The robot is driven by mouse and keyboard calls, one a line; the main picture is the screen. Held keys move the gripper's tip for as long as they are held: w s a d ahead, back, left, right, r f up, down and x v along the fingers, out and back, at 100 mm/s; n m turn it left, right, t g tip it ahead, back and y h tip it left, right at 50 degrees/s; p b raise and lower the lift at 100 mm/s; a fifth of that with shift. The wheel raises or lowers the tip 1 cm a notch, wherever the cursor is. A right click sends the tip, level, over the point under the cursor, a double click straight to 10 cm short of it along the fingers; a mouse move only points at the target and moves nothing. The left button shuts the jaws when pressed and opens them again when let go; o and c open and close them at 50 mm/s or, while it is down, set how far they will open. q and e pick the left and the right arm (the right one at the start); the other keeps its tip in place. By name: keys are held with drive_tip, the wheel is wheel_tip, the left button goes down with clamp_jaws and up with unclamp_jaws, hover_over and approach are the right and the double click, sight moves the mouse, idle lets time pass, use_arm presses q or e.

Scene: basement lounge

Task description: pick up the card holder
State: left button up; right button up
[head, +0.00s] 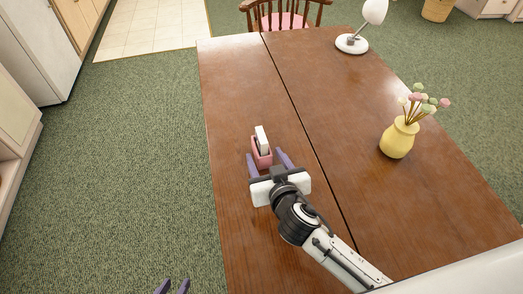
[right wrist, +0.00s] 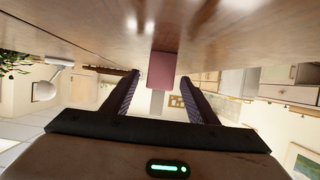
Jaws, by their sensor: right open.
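The card holder (head: 262,155) is a small pink box with white cards standing up out of it, on the wooden table (head: 230,90) near its left edge. My right gripper (head: 269,160) is open, with one purple finger on each side of the holder's near part. In the right wrist view the pink holder (right wrist: 162,71) lies between and beyond the open fingers (right wrist: 165,95), with a gap on both sides. The wrist picture is upside down. My left gripper (head: 172,287) shows only its purple fingertips at the bottom edge, apart from each other, over the carpet.
A yellow vase (head: 398,139) with flowers stands on the right of the table. A white lamp (head: 352,42) stands at the far end. A red chair (head: 284,17) is behind the table. The table around the holder is clear.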

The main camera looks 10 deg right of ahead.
drive_tip(key=x, duration=0.4)
drive_tip(key=shift+w+f, duration=0.1)
drive_tip(key=shift+w, duration=0.2)
drive_tip(key=c, duration=1.1)
